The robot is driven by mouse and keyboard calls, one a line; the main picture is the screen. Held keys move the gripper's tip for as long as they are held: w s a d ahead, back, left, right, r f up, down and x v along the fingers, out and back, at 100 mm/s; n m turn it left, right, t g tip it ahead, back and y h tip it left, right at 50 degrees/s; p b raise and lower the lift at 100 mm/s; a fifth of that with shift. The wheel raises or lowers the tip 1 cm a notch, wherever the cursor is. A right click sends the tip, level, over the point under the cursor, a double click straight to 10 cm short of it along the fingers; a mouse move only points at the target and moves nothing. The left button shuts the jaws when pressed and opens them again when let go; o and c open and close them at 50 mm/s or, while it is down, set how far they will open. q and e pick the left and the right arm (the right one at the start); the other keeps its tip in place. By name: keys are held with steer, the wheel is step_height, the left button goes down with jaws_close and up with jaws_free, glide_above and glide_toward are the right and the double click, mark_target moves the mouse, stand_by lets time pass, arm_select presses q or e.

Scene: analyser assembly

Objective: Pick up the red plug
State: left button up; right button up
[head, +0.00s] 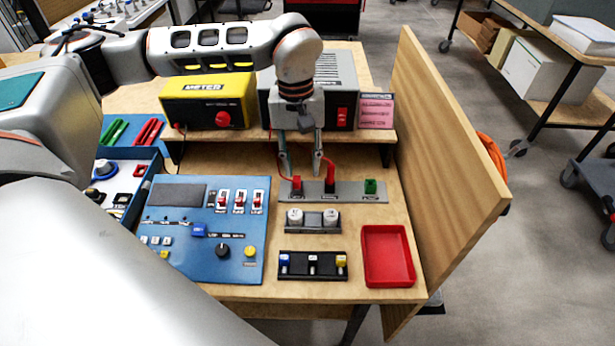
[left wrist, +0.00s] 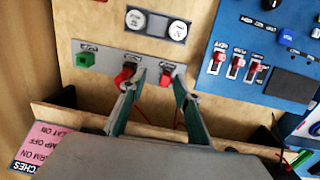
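Two red plug-like pieces stand on a grey strip (head: 350,194) with a green piece (head: 370,186) at its right end. The left red piece (head: 297,183) is low and plain; the right red piece (head: 331,183) is taller with dark parts. Thin red wires run to them. My left gripper (head: 302,163) points down over the strip, open and empty. In the left wrist view, the left red piece (left wrist: 166,71) shows beyond and between the fingertips (left wrist: 159,84). The other red piece (left wrist: 125,73) lies just outside one finger, which partly covers it. My right gripper is out of view.
Behind the strip are a yellow meter (head: 208,103) and a grey unit (head: 337,72) on a raised shelf. In front are a grey block with two knobs (head: 313,221), a black strip (head: 313,266), a blue panel (head: 190,262) and a red tray (head: 370,275). A wooden wall (head: 440,170) borders the right.

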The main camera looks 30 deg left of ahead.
mark_target(297, 179)
arm_select(q)
steer(key=a, duration=0.1)
steer(key=w+a, duration=0.1)
steer(key=shift+w+a+r+y, duration=0.1)
steer(key=shift+a+r+y, duration=0.2)
steer(key=shift+y, duration=0.1)
step_height(297, 179, down, 2)
steer(key=shift+f+b, duration=0.15)
steer(key=shift+b, duration=0.15)
step_height(297, 179, down, 5)
steer(key=shift+d+f+b, duration=0.15)
steer(key=shift+b, duration=0.45)
steer(key=c, duration=0.9)
